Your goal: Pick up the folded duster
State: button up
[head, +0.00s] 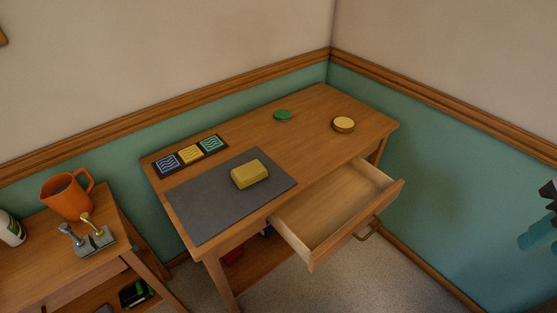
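The folded duster looks to be the yellow block-like bundle (251,174) lying on the grey mat (205,212) on the wooden table. Nothing touches it from above. My gripper (540,238) is at the far right edge of the head view, dark with teal fingertips and partly cut off by the frame. It is well apart from the duster, with the open drawer between them in the picture. I cannot tell whether its fingers are open or shut.
An empty drawer (330,205) stands pulled out at the table's front. A green disc (283,115), a round yellow tin (343,124) and a patterned tile strip (191,155) lie on the table. An orange mug (66,198) and a metal fixture (93,241) stand on the left table.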

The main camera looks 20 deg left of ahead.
aim_at(251, 173)
jog(key=k, duration=0.45)
jog(key=u, duration=0.6)
jog(key=i, duration=1.1)
jog(key=u, duration=0.05)
